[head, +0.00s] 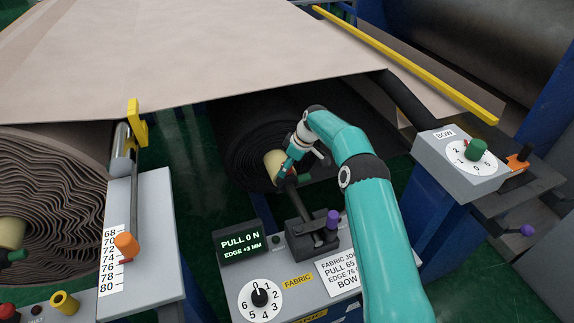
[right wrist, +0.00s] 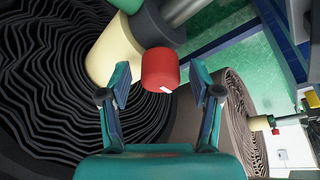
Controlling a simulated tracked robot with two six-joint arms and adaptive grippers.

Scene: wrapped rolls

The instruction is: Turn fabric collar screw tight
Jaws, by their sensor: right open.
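A red screw knob (right wrist: 160,68) with a small white mark stands out from a dark collar (right wrist: 155,22) in the right wrist view. The collar sits at the end of a cream core (right wrist: 113,50) inside a dark wrapped roll (right wrist: 40,95). My right gripper (right wrist: 160,98) is open, with one finger on each side of the knob's near end and gaps showing; whether the knob is between the tips in depth I cannot tell. In the head view the right gripper (head: 286,166) is beside the cream core (head: 271,163) and hides the screw. My left gripper is not in view.
A console with a display (head: 241,243) reading PULL 0 N, EDGE +3 MM, a numbered dial (head: 260,298) and a purple-knobbed lever (head: 333,218) stands below the roll. A BOW box (head: 445,180) is at right. A scale post with orange knob (head: 126,246) is at left.

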